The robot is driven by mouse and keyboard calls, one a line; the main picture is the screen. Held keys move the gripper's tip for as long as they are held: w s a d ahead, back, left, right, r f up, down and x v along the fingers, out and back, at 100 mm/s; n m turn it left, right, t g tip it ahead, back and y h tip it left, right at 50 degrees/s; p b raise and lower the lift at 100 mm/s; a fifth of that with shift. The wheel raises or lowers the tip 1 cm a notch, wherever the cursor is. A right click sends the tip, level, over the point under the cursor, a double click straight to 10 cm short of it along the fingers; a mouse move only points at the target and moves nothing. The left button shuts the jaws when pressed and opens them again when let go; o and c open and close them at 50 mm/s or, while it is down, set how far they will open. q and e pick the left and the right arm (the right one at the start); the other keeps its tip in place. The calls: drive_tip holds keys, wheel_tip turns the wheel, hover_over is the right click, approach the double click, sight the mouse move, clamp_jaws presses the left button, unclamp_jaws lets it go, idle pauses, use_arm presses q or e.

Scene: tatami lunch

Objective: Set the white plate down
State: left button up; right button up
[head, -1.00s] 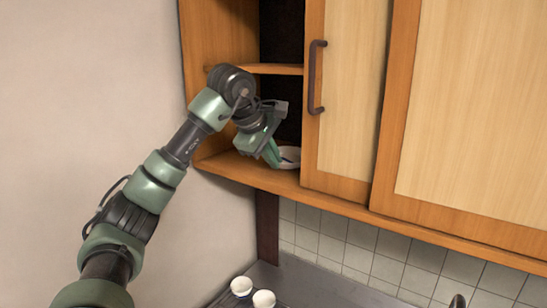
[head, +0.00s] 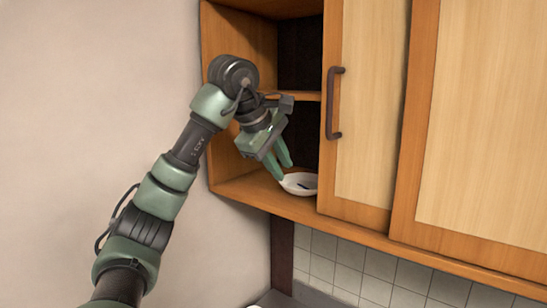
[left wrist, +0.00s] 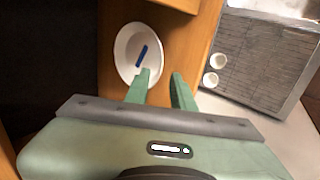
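The white plate (head: 292,183) rests on the bottom board of the open cabinet section (head: 262,192), near its front edge. A small dark blue mark or object shows inside it; in the left wrist view the plate (left wrist: 124,58) lies just left of my fingers. My right gripper is not in view.
A cabinet door with a dark handle (head: 332,103) stands right of the opening. A middle shelf (head: 300,96) runs above my gripper. Two white cups (left wrist: 217,60) (left wrist: 210,79) stand on a dark rack (left wrist: 255,65) below.

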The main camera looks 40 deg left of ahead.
use_arm(q)
drive_tip(key=v, duration=0.5)
drive_tip(key=shift+p, duration=0.4)
drive_tip(key=shift+f, duration=0.1)
idle(0.3)
idle(0.5)
